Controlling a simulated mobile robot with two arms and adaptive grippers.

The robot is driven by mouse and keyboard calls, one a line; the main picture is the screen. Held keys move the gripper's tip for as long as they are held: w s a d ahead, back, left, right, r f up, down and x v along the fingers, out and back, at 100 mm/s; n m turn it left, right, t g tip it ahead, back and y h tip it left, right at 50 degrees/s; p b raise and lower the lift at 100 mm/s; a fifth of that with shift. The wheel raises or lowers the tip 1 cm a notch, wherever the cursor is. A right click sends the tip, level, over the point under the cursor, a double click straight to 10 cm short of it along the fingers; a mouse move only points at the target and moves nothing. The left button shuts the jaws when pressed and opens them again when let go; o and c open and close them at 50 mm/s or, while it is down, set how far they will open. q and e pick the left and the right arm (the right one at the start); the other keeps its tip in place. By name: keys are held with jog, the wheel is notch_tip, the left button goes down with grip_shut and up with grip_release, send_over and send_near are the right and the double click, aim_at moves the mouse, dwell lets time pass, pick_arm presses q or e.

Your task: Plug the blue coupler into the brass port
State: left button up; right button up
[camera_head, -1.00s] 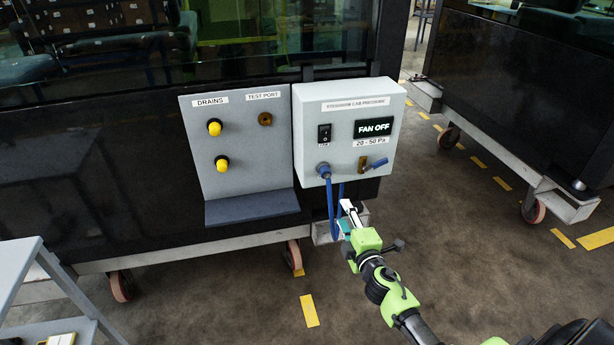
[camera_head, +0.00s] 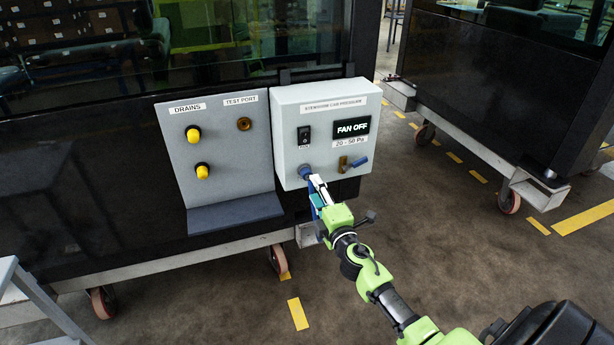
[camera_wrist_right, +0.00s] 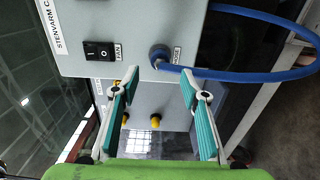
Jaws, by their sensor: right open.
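The blue coupler (camera_head: 305,172) sits on the lower left of the grey control box's front, with its blue hose largely hidden behind my right gripper in the head view. The right wrist view shows the coupler (camera_wrist_right: 159,54) and the hose (camera_wrist_right: 250,82) curving away to the right. My right gripper (camera_head: 314,182) is open and close below the coupler. In the wrist view its teal-padded fingers (camera_wrist_right: 159,80) point at the coupler, which appears just beyond the gap between the tips. The brass port (camera_head: 244,124) is under the TEST PORT label on the grey panel. My left gripper is not in view.
The control box (camera_head: 290,110) carries a black switch (camera_head: 304,135), a FAN OFF display (camera_head: 352,127) and a valve with a blue lever (camera_head: 358,162). Two yellow-capped drains (camera_head: 193,133) are left of the port. A panel ledge (camera_head: 235,212) juts out below. A grey step frame (camera_head: 40,305) stands lower left.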

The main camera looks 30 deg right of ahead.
aim_at(309, 181)
jog(key=shift+b+x, duration=0.8)
jog(key=shift+x, duration=2.65)
jog(key=shift+c, duration=0.4)
grip_shut()
jog(key=shift+s+a, duration=0.1)
jog(key=shift+s, duration=0.05)
jog(key=shift+s+f, duration=0.1)
jog(key=shift+p+v, duration=0.6)
jog(key=shift+v, duration=2.15)
